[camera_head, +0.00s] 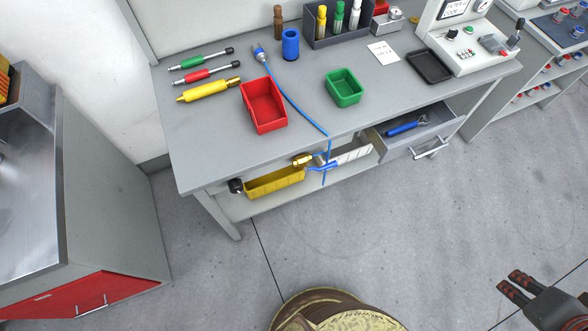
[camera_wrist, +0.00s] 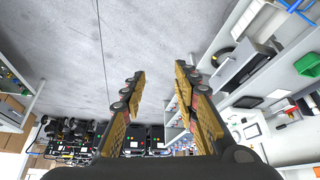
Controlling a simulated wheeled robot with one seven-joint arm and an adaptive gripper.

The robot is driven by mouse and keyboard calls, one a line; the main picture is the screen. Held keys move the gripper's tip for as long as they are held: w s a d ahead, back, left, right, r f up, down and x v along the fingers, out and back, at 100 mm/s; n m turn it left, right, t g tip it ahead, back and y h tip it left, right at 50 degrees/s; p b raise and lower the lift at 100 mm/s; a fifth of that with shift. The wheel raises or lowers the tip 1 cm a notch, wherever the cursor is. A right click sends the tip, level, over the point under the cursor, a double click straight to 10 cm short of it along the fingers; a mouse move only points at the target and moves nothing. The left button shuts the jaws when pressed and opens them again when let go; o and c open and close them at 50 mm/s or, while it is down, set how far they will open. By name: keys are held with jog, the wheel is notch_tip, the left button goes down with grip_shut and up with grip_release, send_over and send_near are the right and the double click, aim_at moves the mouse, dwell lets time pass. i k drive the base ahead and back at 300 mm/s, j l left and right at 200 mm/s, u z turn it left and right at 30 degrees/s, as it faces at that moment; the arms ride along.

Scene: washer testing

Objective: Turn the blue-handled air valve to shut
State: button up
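The air valve shows in the head view below the front edge of the workbench, with a brass body (camera_head: 303,160) and a blue handle (camera_head: 323,168). A blue hose (camera_head: 300,110) runs from the bench top down over the edge beside it. The handle's exact angle is too small to tell. My gripper (camera_head: 513,286) is at the lower right of the head view, well away from the valve, over open floor. In the wrist view my gripper (camera_wrist: 159,78) has its fingers wide apart with nothing between them.
The workbench (camera_head: 215,125) carries a red bin (camera_head: 264,106), a green bin (camera_head: 343,87) and several tools. A drawer (camera_head: 440,132) stands open to the right of the valve, with a blue tool inside. A yellow bin (camera_head: 275,184) sits on the lower shelf. The floor in front is clear.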

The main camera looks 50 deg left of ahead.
aim_at(333, 164)
jog(key=u, duration=1.8)
